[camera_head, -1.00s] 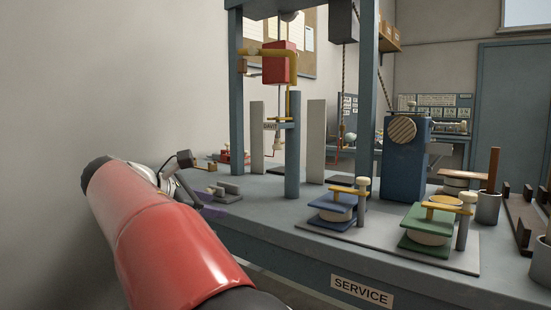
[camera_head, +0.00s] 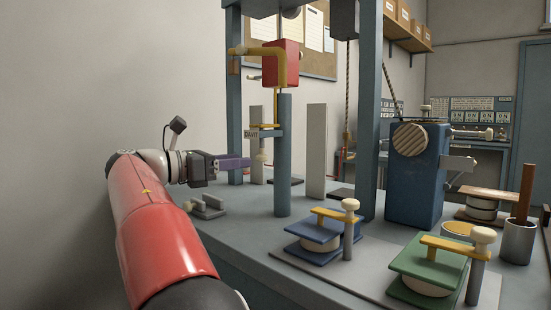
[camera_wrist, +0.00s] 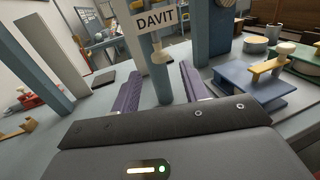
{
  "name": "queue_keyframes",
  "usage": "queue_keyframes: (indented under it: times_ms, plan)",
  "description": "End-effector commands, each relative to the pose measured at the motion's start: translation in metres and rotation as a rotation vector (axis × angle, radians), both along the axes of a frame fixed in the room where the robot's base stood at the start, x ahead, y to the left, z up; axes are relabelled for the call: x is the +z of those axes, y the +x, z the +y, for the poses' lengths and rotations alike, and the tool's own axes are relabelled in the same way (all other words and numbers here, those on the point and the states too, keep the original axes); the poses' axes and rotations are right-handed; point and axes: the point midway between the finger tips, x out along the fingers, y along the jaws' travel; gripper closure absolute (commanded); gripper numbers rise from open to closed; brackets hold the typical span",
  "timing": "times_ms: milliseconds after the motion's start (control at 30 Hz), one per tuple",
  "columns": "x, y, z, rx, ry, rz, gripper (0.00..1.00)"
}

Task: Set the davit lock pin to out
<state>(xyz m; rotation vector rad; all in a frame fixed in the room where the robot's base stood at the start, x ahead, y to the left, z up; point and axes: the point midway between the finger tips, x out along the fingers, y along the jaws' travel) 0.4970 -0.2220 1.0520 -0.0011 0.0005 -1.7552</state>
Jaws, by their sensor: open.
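The davit post (camera_head: 284,180) is blue-grey and upright on the bench, with a DAVIT sign (camera_head: 252,134). The sign shows large in the wrist view (camera_wrist: 156,19). Below it a small pale knob (camera_head: 261,158), apparently the lock pin's head, faces my gripper; the wrist view shows this knob too (camera_wrist: 158,55). My gripper (camera_head: 248,161) is level with the knob, with its purple fingers spread. In the wrist view the fingers (camera_wrist: 158,70) lie on either side of the knob and post, apart from both. The pin's shaft is hidden.
A red block (camera_head: 282,63) and yellow arm (camera_head: 258,52) are above the post. A pale upright panel (camera_head: 317,150) stands to its right. Blue (camera_head: 320,235) and green (camera_head: 430,266) clamp-like fixtures occupy the front. A small grey bracket (camera_head: 207,207) sits below my gripper.

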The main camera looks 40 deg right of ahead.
Motion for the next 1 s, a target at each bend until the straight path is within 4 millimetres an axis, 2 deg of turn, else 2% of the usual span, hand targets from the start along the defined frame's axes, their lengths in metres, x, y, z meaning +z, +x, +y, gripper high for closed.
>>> queue_keyframes:
  times_ms: [400,567,800,833,1000]
  plan:
    - [0.000,-0.013,-0.061,-0.003,0.002,-0.001,0.55]
    - [0.000,-0.014,-0.071,-0.001,0.002,-0.001,0.55]
    - [0.000,-0.014,-0.072,0.000,0.002,-0.001,0.55]
    - [0.000,-0.014,-0.072,0.000,0.002,-0.001,0.57]
    - [0.000,-0.014,-0.072,0.000,0.002,-0.001,0.79]
